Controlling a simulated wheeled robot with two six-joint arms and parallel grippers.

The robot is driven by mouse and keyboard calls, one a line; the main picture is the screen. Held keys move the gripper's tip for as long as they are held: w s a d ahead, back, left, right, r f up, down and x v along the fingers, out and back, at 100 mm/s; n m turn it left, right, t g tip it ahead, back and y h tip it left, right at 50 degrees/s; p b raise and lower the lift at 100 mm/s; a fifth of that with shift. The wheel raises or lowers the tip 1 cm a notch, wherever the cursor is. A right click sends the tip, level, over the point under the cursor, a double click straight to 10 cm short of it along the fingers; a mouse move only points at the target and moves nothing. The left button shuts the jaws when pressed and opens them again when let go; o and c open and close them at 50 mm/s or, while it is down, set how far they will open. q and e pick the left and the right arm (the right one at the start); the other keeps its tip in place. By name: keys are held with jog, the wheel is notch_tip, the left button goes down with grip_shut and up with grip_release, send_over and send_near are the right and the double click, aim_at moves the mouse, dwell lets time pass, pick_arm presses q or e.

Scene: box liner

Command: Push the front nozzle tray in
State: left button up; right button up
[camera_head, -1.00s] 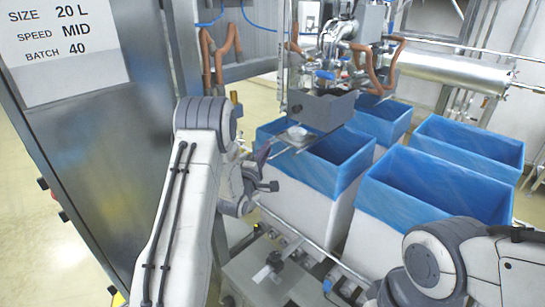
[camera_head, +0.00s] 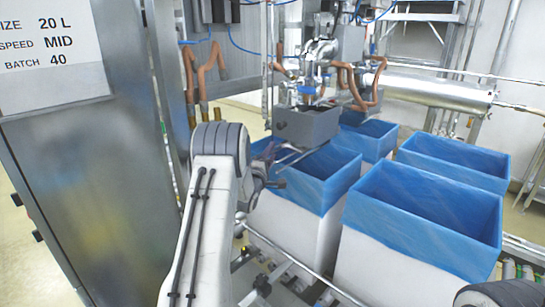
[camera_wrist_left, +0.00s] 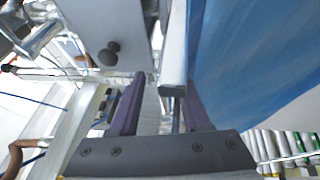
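The front nozzle tray (camera_head: 294,156) is a thin metal plate under a grey nozzle housing (camera_head: 308,126), jutting out over the front blue-lined box (camera_head: 330,190). My left gripper (camera_head: 273,168) is beside the tray's outer end, and the arm partly hides that area. In the left wrist view, its two dark purple fingers (camera_wrist_left: 162,105) are apart with nothing gripped. A pale bar (camera_wrist_left: 173,45), which looks like the tray's edge, ends close to the right finger. I cannot tell whether they touch. My right gripper is out of view; only a bit of that arm shows at bottom right.
Several more blue-lined boxes (camera_head: 425,215) stand to the right and behind. A tall steel cabinet (camera_head: 90,170) with a sign (camera_head: 50,55) is at the left. Brown hoses (camera_head: 355,85) and pipes hang around the housing. A metal rail (camera_head: 290,258) runs along the front box.

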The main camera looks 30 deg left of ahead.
pick_arm(q)
jog(key=shift+d+f, duration=0.15)
dwell(0.3)
jog(key=b+v, duration=0.4)
jog(key=v, duration=0.6)
jog(key=shift+s+b, duration=0.25)
jog(key=shift+b, duration=0.05)
